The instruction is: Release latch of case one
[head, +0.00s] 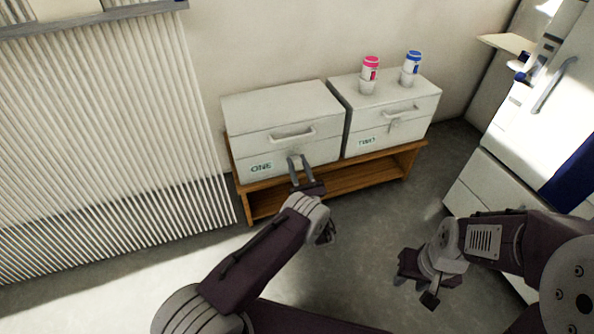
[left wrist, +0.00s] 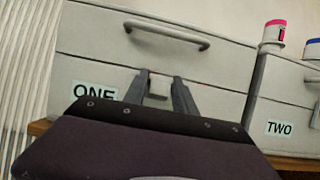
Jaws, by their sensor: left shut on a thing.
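Case one (head: 252,122) is a white case marked "ONE" with a closed lid and a bar handle (head: 293,133), standing on a low wooden bench. My left gripper (head: 297,159) reaches up to its front face, below the handle. In the left wrist view the latch (left wrist: 158,86) of case one (left wrist: 85,55) is a small grey tab between the two fingers, and my left gripper (left wrist: 160,92) is shut on it. The fingers hide part of the latch. My right gripper (head: 418,287) hangs empty above the floor at the right, its fingers apart.
Case two (head: 358,145), marked "TWO", stands right beside case one. A pink-capped bottle (head: 370,70) and a blue-capped bottle (head: 411,65) stand on its lid. The wooden bench (head: 262,210) carries both cases. A ribbed radiator-like panel is at the left, a white cabinet at the right.

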